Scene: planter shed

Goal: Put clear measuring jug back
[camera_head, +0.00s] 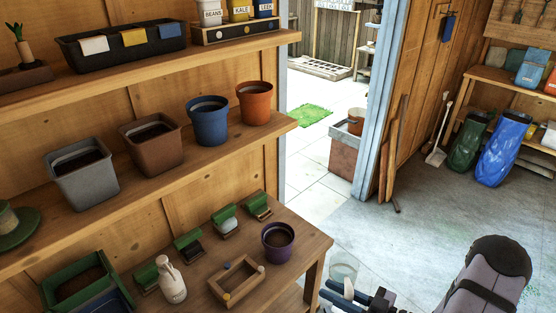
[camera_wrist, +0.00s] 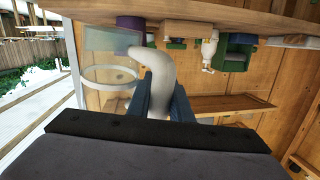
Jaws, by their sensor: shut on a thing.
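The clear measuring jug (camera_head: 343,270) is see-through and faint, just off the right end of the wooden bench in the head view. In the wrist view, which is upside down, its pale clear wall (camera_wrist: 108,41) and round rim show beside a curved whitish handle (camera_wrist: 158,75). My gripper (camera_head: 349,293) is shut on that handle, with its blue fingers (camera_wrist: 163,98) on either side of it. The jug looks upright and held in the air. Its contact with the bench edge cannot be told.
The bench (camera_head: 310,240) holds a purple pot (camera_head: 278,240), a wooden frame (camera_head: 236,282), a white bottle (camera_head: 171,281) and several green-lidded boxes. Shelves above hold several pots, including an orange one (camera_head: 254,103). The floor (camera_head: 400,235) right of the bench is open. Green and blue sacks (camera_head: 503,148) stand far right.

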